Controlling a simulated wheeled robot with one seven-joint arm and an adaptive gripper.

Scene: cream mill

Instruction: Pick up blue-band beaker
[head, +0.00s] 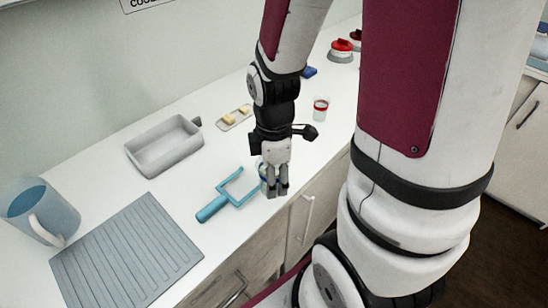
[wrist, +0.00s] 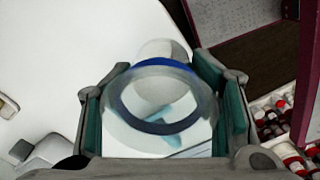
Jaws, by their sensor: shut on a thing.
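The blue-band beaker (wrist: 165,78) is clear glass with a dark blue ring. In the wrist view it sits between the two finger pads of my gripper (wrist: 163,112), which are closed on its sides. In the head view my gripper (head: 277,188) points down near the front edge of the counter. It hides most of the beaker there; only a sliver (head: 262,172) shows at its left. I cannot tell whether the beaker's base touches the counter.
A blue-handled frame tool (head: 225,195) lies just left of my gripper. A red-band beaker (head: 321,108) stands farther back. A grey tray (head: 165,147), ribbed mat (head: 125,255), blue jug (head: 40,212) and small butter dish (head: 234,118) are on the white counter.

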